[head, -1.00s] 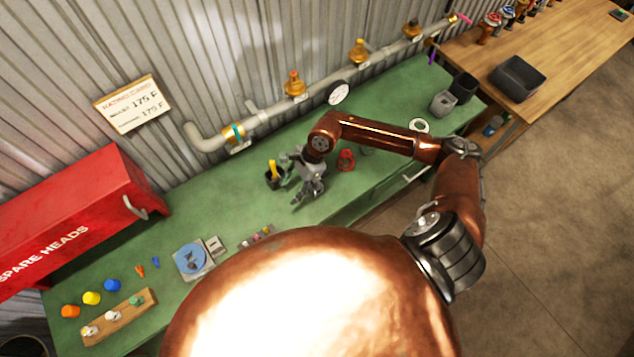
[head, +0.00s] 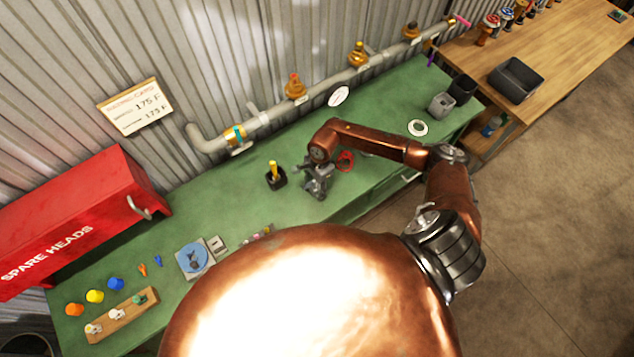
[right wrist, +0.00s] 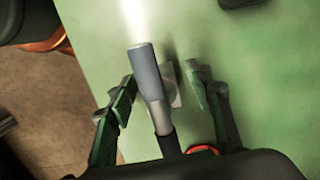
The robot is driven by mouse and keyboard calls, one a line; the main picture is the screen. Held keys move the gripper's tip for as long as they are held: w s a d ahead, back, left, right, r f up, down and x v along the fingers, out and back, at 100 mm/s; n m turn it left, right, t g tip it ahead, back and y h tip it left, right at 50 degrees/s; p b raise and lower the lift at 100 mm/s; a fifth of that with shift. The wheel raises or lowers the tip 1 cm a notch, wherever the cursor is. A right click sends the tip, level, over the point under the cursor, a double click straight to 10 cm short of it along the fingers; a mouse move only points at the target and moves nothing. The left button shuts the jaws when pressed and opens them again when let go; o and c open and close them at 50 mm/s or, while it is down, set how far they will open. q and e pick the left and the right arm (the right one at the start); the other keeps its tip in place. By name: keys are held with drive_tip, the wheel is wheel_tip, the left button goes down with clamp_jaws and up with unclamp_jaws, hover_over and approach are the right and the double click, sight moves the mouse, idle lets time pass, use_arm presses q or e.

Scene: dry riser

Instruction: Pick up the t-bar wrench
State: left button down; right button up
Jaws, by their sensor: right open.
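A grey rod-like piece with a thick rounded end and a thinner shaft (right wrist: 148,75) lies between the fingers in the right wrist view; I take it for the t-bar wrench. Its lower part is hidden by my gripper, and no crossbar can be made out. A small pale plate (right wrist: 171,82) shows behind it. My right gripper (right wrist: 163,95) is open, one finger on each side of the rod with gaps to both. In the head view my right gripper (head: 318,188) is over the middle of the green bench and hides the rod. My left gripper is not in view.
A black cup (head: 276,182) with a yellow-handled item stands just left of my right gripper. A red ring-shaped item (head: 345,161) is close on its right. A pipe with brass valves (head: 295,89) runs along the wall behind.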

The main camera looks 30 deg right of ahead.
drive_tip(key=shift+c, duration=0.2)
clamp_jaws()
idle(0.4)
